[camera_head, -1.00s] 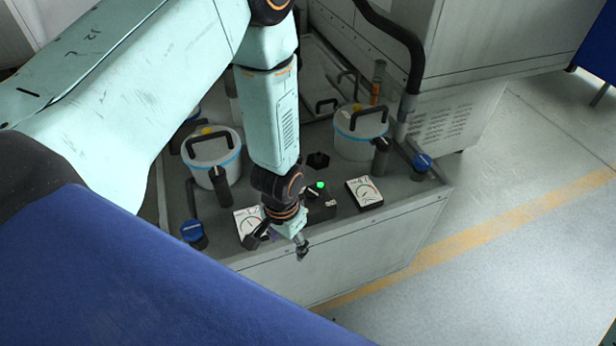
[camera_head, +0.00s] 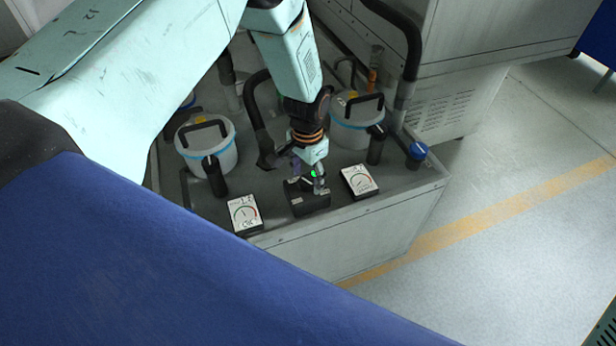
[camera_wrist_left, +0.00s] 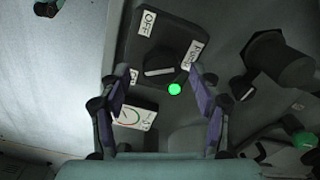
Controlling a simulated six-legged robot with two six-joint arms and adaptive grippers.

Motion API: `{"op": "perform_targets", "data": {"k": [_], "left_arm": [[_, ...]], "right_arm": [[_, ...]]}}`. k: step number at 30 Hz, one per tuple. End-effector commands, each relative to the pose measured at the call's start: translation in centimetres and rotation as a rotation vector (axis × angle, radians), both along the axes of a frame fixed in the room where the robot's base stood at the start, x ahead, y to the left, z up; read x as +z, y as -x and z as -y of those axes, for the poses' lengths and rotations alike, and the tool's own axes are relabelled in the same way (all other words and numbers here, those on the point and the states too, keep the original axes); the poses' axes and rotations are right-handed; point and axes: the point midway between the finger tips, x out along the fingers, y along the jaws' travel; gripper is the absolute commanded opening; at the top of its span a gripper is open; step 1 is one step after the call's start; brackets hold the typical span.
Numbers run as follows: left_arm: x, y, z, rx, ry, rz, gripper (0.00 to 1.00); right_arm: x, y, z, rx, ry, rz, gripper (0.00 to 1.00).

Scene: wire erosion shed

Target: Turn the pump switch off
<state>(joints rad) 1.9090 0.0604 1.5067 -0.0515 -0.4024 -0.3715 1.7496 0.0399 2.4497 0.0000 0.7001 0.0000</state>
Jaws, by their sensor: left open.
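The pump switch is a black box (camera_head: 309,204) at the front edge of the grey machine top, between two white gauges. In the left wrist view the box (camera_wrist_left: 172,30) carries an OFF label (camera_wrist_left: 147,22), a second label at right, and a third mostly hidden by a finger. My right gripper is not seen.
A left gauge (camera_head: 243,214) and a right gauge (camera_head: 359,181) flank the box. Two white lidded buckets (camera_head: 225,160) (camera_head: 349,138) with black handles stand behind, with black upright posts near them. A blue-capped fitting (camera_head: 418,151) stands at right. Open floor lies in front.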

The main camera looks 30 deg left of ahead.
Motion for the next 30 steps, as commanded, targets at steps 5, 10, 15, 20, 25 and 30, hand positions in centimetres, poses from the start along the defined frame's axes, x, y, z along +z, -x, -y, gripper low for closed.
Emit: {"op": "perform_targets", "data": {"k": [5,10,15,20,25,30], "left_arm": [[-0.81,-0.18,0.02,0.000,0.000,0.001,0.64],[-0.83,-0.25,0.05,0.000,0.000,0.000,0.64],[-0.81,-0.23,0.05,0.000,0.000,0.000,0.53],[-0.81,-0.23,0.04,0.000,0.000,0.000,0.40],[-0.81,-0.22,0.04,0.000,0.000,0.000,0.25],[-0.82,-0.25,0.05,0.000,0.000,0.001,0.11]], "right_arm": [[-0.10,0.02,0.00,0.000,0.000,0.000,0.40],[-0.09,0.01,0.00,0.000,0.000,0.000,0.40],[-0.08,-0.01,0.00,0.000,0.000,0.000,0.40],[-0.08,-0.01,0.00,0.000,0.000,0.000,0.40],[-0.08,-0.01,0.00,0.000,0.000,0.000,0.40],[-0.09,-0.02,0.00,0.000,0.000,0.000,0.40]]}}
